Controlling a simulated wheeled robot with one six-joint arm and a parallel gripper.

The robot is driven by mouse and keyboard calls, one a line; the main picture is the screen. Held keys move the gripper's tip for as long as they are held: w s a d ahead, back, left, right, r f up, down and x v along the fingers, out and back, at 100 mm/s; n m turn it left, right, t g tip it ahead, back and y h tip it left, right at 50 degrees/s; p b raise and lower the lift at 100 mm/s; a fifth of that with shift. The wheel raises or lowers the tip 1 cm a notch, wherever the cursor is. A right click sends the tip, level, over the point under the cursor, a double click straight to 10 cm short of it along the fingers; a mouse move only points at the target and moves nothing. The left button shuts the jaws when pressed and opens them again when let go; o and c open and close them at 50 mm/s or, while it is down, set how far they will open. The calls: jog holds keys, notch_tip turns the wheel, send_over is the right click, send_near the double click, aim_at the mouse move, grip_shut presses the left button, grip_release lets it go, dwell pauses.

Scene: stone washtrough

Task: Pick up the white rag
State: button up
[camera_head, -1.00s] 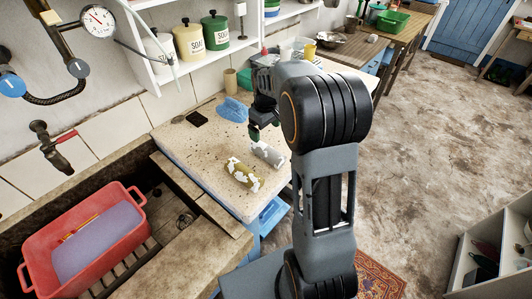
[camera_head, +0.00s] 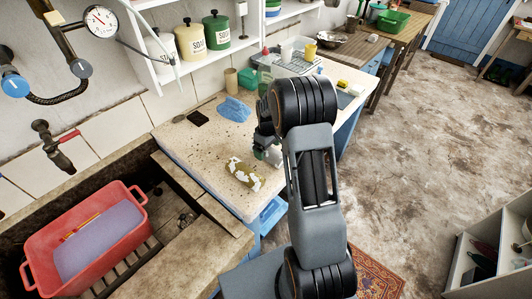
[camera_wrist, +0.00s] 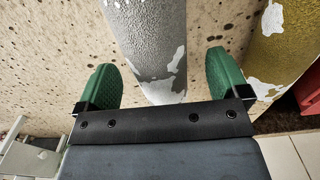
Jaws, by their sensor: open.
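I cannot make out a white rag for certain in either view. A grey cylinder with white patches (camera_wrist: 150,40) lies on the speckled counter, between my gripper's fingers in the wrist view. In the head view it is mostly hidden by my gripper (camera_head: 264,152). My gripper (camera_wrist: 165,78) is open, with one green fingertip on each side of the grey cylinder. I cannot tell whether either finger touches it. An olive-gold cylinder with white patches (camera_head: 243,174) lies to the left on the counter; it also shows in the wrist view (camera_wrist: 285,40), beside the right finger.
A crumpled blue cloth (camera_head: 234,108) and a dark flat piece (camera_head: 197,118) lie farther back on the counter (camera_head: 205,150). A red tub (camera_head: 85,240) stands in the stone trough at left. A dish rack (camera_head: 290,65) stands at the back.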

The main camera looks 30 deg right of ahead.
aim_at(267, 153)
jog(key=shift+f, duration=1.9)
jog(key=c, duration=1)
jog(key=shift+c, duration=0.4)
jog(key=shift+r, duration=0.15)
